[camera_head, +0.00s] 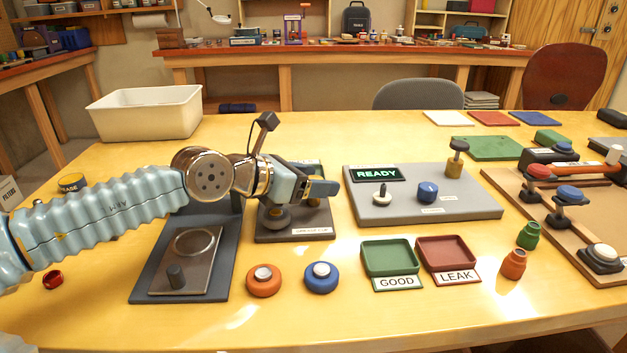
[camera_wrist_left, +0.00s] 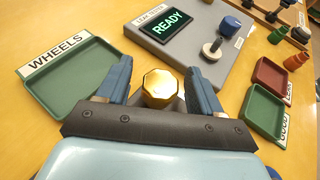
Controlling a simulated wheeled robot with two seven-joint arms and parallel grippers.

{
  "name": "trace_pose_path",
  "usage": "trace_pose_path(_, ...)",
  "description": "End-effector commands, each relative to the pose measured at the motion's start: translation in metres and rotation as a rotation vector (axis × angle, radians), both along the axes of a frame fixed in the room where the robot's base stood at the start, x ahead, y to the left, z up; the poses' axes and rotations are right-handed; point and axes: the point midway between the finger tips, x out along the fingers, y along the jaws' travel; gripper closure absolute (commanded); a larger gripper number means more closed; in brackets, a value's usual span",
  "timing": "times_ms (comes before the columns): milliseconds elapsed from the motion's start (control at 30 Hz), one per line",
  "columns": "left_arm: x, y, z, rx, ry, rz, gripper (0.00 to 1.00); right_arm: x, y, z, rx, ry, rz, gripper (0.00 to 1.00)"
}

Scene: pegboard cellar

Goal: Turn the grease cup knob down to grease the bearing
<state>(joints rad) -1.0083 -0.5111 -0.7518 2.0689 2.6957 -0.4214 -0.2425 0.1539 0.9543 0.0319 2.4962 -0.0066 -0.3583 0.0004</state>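The gold faceted knob (camera_wrist_left: 160,88) of the grease cup shows in the left wrist view, between the two blue fingers of my left gripper (camera_wrist_left: 160,78). A small gap shows on each side of the knob, so the fingers are open around it and do not appear to grip it. In the head view my left gripper (camera_head: 322,187) reaches in from the left over a brown base board (camera_head: 300,233) with a small label. The gripper hides the knob there, and the bearing is mostly hidden. My right gripper is not in view.
Right of the base is a grey panel (camera_head: 470,208) with a READY display (camera_head: 376,173). In front are GOOD (camera_head: 390,258) and LEAK (camera_head: 446,253) trays, plus orange (camera_head: 263,284) and blue (camera_head: 321,279) round parts. A dark stand (camera_head: 150,290) lies under my arm.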

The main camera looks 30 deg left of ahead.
Motion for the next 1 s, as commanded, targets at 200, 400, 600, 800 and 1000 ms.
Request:
trace_pose_path(200,0.000,0.000,-0.001,0.001,0.003,-0.001,0.35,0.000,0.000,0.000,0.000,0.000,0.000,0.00)
trace_pose_path(400,-0.015,0.008,0.005,-0.001,0.001,-0.001,0.35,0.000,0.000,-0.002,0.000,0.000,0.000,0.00)
trace_pose_path(600,-0.055,0.029,0.024,-0.004,-0.001,0.001,0.35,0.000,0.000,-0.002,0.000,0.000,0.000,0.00)
trace_pose_path(800,-0.092,0.047,0.041,-0.001,-0.002,0.001,0.35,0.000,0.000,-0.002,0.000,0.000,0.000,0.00)
trace_pose_path(1000,-0.111,0.057,0.050,-0.001,0.000,0.000,0.35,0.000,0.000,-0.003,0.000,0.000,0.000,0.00)
